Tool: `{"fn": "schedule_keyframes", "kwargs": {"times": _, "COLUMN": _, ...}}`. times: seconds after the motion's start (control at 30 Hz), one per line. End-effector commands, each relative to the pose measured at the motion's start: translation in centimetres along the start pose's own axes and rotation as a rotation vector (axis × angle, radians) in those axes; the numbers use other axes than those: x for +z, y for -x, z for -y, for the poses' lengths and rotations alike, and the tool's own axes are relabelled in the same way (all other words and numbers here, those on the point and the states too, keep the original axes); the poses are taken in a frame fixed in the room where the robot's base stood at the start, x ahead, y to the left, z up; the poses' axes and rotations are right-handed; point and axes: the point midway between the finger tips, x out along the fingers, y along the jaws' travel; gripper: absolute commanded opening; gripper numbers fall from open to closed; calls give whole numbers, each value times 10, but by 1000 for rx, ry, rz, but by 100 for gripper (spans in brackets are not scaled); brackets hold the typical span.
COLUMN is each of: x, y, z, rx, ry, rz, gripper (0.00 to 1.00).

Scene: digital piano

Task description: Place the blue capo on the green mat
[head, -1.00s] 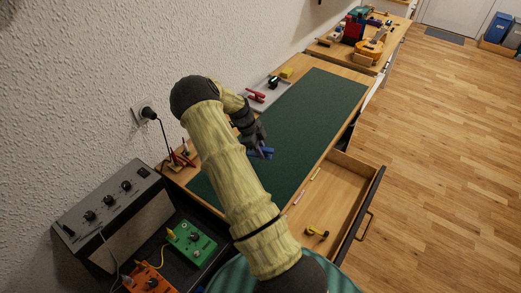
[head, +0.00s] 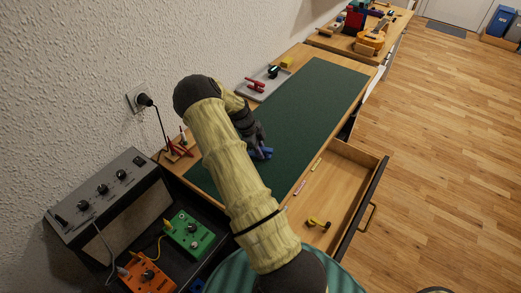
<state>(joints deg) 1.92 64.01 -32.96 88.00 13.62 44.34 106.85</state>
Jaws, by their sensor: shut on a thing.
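The blue capo (head: 264,153) is at the tip of my gripper (head: 258,147), over the left part of the green mat (head: 305,110). My gripper is shut on the capo. The capo is small here, and I cannot tell whether it touches the mat or hangs just above it. My arm hides part of the mat's near left end.
A grey tray (head: 246,90) with a red and a black thing lies behind the mat. A wooden rack (head: 174,155) stands at the left. Green (head: 189,233) and orange (head: 147,277) pedals are at lower left.

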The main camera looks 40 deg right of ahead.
Motion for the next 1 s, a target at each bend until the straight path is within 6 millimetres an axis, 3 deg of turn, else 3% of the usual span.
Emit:
{"fn": "schedule_keyframes", "kwargs": {"times": 0.83, "x": 2, "y": -11, "z": 1, "rx": 2, "ry": -4, "rz": -1, "gripper": 0}}
{"fn": "schedule_keyframes", "kwargs": {"times": 0.87, "x": 2, "y": -11, "z": 1, "rx": 2, "ry": -4, "rz": -1, "gripper": 24}}
{"fn": "schedule_keyframes", "kwargs": {"times": 0.97, "x": 3, "y": -10, "z": 1, "rx": 1, "ry": -2, "rz": -1, "gripper": 43}}
{"fn": "schedule_keyframes", "kwargs": {"times": 1.0, "x": 3, "y": -10, "z": 0, "rx": 0, "ry": -1, "rz": -1, "gripper": 45}}
